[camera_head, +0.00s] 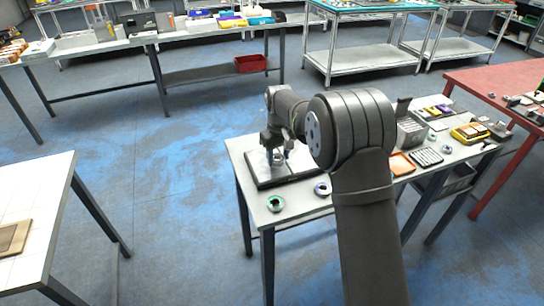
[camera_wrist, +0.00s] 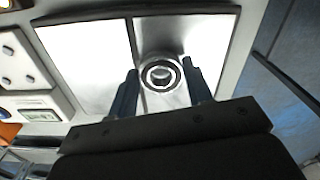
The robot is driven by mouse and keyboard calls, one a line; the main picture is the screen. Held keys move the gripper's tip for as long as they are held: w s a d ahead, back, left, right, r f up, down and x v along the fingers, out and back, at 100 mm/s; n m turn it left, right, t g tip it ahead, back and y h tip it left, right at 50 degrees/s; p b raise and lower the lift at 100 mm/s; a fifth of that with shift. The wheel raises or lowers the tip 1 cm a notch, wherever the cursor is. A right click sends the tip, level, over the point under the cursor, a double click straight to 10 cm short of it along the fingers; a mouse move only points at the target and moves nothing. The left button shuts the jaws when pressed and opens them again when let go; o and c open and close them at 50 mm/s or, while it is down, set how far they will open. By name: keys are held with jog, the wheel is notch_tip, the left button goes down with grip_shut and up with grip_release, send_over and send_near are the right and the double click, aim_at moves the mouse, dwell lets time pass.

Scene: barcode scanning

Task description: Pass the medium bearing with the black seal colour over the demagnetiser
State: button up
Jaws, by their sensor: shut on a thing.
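My gripper (camera_wrist: 160,66) is shut on a bearing (camera_wrist: 147,76), a silver ring with a black seal, which sits between the two fingers in the wrist view. Below it is the demagnetiser (camera_wrist: 85,66), a flat plate with pale panels and a dark dividing line. The bearing is over the panel right of that line; I cannot tell the gap between them. In the head view my gripper (camera_head: 273,150) points down over the demagnetiser (camera_head: 262,174) at the far left of the workbench. The bearing is hard to make out there.
A green-sealed bearing (camera_head: 275,203) and a blue-purple one (camera_head: 322,188) lie in front of the demagnetiser. Another bearing (camera_head: 446,150) lies on the right. An orange tray (camera_head: 401,164) and a yellow bin (camera_head: 469,133) stand there too. My arm hides the bench's middle.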

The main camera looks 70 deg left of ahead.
send_near(304, 158)
jog(key=shift+d+f, duration=0.1)
jog(key=shift+f, duration=2.65)
notch_tip(304, 158, up, 14)
jog(key=shift+f, duration=0.2)
